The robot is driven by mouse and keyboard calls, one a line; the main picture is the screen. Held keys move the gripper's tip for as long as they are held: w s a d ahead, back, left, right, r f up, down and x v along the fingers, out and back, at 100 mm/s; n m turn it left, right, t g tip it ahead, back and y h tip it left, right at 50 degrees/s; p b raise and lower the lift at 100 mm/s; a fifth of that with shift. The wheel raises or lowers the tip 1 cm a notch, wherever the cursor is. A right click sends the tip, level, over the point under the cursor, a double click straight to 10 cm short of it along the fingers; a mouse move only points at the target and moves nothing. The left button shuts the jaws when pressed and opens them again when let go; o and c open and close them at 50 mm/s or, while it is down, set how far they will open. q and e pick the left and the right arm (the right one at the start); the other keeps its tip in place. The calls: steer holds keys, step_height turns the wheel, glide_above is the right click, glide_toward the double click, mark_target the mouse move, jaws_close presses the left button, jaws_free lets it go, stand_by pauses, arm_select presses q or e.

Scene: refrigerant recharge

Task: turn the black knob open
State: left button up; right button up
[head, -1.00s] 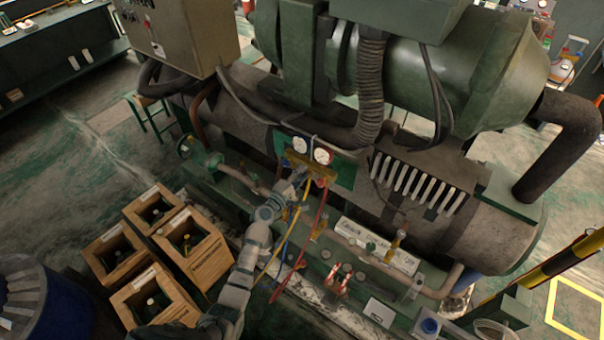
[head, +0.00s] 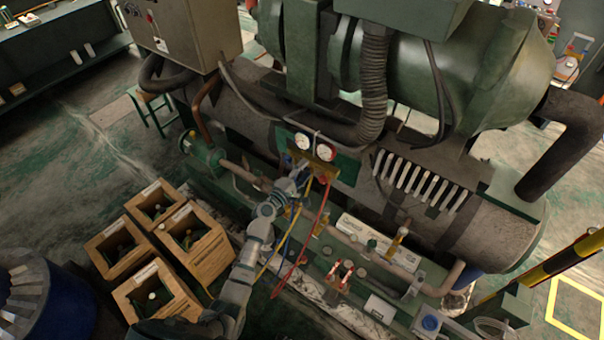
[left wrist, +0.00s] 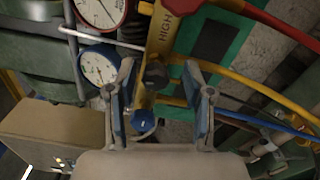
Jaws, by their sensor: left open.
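In the left wrist view the black knob (left wrist: 155,75) sits on the yellow manifold bar (left wrist: 162,38), between the two fingers of my left gripper (left wrist: 160,71). The fingers are spread, with visible gaps on both sides of the knob. A blue knob (left wrist: 140,120) lies beyond the left finger's inner side, and a red knob (left wrist: 183,5) is at the top edge. In the head view my left gripper (head: 303,176) is at the manifold (head: 312,164), and the black knob cannot be made out there. My right gripper is not in view.
Two gauges (left wrist: 98,65) sit beside the manifold in the wrist view. Red (head: 318,222), yellow and blue hoses hang close to my gripper. Wooden crates (head: 165,295) stand left of my arm. A large green machine (head: 460,80) fills the area behind.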

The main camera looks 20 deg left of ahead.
arm_select(q)
steer(key=v, duration=1.2)
steer(key=s+f+m+g+y+b, duration=0.1)
steer(key=s+f+m+g, duration=0.3)
steer(key=f, duration=0.8)
steer(key=s+f+m+g+y, duration=0.15)
steer(key=s+f, duration=0.35)
steer(key=f, duration=0.8)
steer(key=s+f+m+g+y+b, duration=0.1)
steer(key=s+f+g, duration=0.3)
steer(key=f, duration=0.8)
steer(key=s+f+m+g+y, duration=0.1)
steer(key=s+f+m+g, duration=0.1)
steer(key=s+f+m, duration=0.2)
steer(key=s+f+m+g, duration=0.2)
steer(key=s+f, duration=0.8)
steer(key=s, duration=1.1)
steer(key=s+a+f+m+g+y+b, duration=0.1)
steer(key=s+f+m, duration=0.5)
steer(key=s, duration=0.7)
steer(key=shift+f+g+y, duration=0.35)
steer(key=shift+f+g, duration=0.2)
steer(key=shift+g, duration=0.2)
steer(key=shift+a, duration=0.1)
